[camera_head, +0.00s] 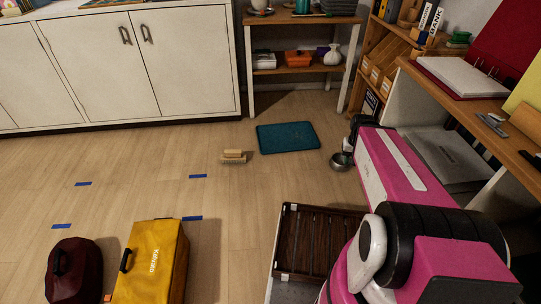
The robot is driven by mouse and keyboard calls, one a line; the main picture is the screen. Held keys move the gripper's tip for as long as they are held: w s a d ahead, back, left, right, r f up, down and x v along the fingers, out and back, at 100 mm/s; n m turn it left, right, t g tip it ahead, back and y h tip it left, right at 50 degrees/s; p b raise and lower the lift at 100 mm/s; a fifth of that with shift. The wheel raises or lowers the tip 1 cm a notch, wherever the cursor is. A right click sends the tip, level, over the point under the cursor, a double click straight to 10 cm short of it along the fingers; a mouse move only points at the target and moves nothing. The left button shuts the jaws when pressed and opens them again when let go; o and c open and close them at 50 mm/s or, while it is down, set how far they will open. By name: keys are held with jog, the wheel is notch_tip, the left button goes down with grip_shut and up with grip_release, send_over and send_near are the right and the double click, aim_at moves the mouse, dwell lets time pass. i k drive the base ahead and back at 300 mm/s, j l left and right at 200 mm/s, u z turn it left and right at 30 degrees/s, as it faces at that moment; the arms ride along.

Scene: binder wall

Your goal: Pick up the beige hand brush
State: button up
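The beige hand brush (233,155) lies on the wooden floor near the middle of the view. It has a beige block-like body, with paler bristles showing along its lower edge. Nothing touches it. My pink and black arm reaches up the right side of the view. A dark part at its far end looks like my gripper (352,137), well to the right of the brush and apart from it. Its fingers are too small and dark to tell open from shut.
A yellow case (152,262) and a maroon bag (74,272) stand at front left. White cabinets (187,62) line the back. Floor around the brush is clear.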

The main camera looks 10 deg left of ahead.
aim_at(231, 157)
jog(key=u, duration=1.15)
